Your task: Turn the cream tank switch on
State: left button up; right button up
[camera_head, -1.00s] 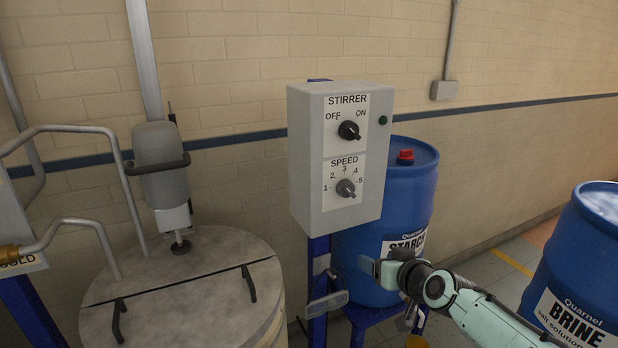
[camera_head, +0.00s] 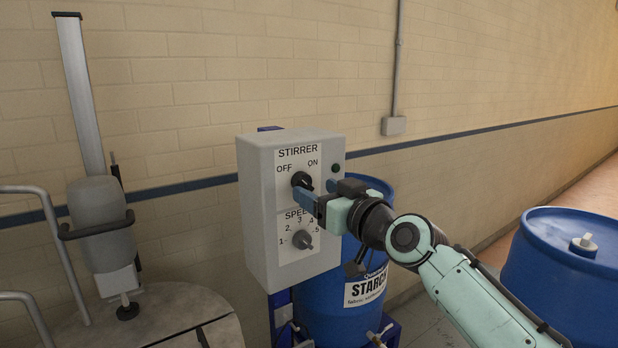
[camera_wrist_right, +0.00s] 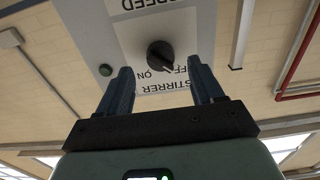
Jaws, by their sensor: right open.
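The stirrer switch is a black rotary knob (camera_head: 301,180) between OFF and ON labels on a grey control box (camera_head: 258,215). My open right gripper (camera_head: 318,192) is in front of the box, with its blue fingertips close to the knob. In the right wrist view the knob (camera_wrist_right: 160,54) shows between and beyond the two fingers, with no clear contact. The image there is upside down, and the knob's pale mark points toward OFF. The cream tank (camera_head: 185,308) is at the lower left. My left gripper is not in view.
A blue starch drum (camera_head: 330,300) is behind my right arm. Another blue drum (camera_head: 560,285) stands at right. The stirrer motor (camera_head: 100,220) is at left.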

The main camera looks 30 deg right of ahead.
aim_at(308, 186)
jog(key=shift+w+a+p, duration=0.15)
jog(key=shift+w+p, duration=0.4)
jog(key=shift+w, duration=1.35)
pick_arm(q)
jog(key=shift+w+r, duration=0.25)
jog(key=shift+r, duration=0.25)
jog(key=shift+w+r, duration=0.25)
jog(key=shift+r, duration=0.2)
pick_arm(e)
jog(key=c, duration=1)
jog(key=shift+c, duration=0.2)
